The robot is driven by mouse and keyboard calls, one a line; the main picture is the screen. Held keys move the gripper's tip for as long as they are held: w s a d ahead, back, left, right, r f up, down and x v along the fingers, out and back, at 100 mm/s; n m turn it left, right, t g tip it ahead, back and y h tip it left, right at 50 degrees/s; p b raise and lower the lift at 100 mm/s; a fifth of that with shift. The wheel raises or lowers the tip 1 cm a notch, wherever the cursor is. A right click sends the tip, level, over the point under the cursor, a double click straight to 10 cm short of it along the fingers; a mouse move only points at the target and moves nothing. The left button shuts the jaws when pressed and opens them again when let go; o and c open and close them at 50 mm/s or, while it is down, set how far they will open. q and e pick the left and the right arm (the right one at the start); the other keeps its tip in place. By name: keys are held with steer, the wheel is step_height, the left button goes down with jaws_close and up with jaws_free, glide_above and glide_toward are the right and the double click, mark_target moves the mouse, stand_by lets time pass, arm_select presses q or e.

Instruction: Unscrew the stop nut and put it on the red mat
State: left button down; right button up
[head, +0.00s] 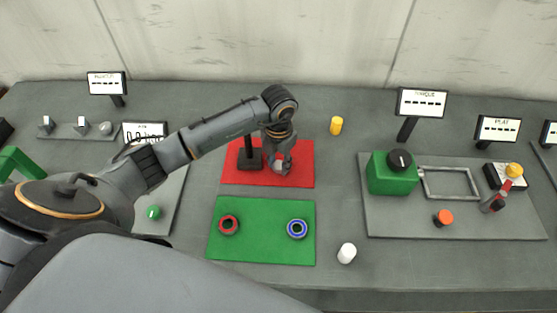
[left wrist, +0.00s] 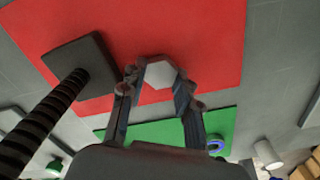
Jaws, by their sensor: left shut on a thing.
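The grey six-sided stop nut (left wrist: 160,74) is between the fingers of my left gripper (left wrist: 158,85) in the left wrist view. My left gripper (head: 281,167) is shut on it, over the right part of the red mat (head: 303,176). I cannot tell whether the nut touches the mat. A screw jack with a black square base (head: 250,161) stands on the mat's left part, beside the gripper. Its dark threaded rod (left wrist: 45,112) stands apart from the nut in the left wrist view. My right gripper is not in view.
A green mat (head: 262,247) in front holds a red ring (head: 228,225) and a blue ring (head: 297,229). A white cylinder (head: 346,253) and a yellow cylinder (head: 336,125) stand to the right. A grey board (head: 400,222) with a green block (head: 392,175) lies further right.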

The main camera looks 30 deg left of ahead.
arm_select(q)
steer(key=shift+f, duration=0.1)
steer(key=shift+f, duration=0.15)
steer(key=c, duration=1)
jaws_free()
steer(key=shift+o, duration=0.2)
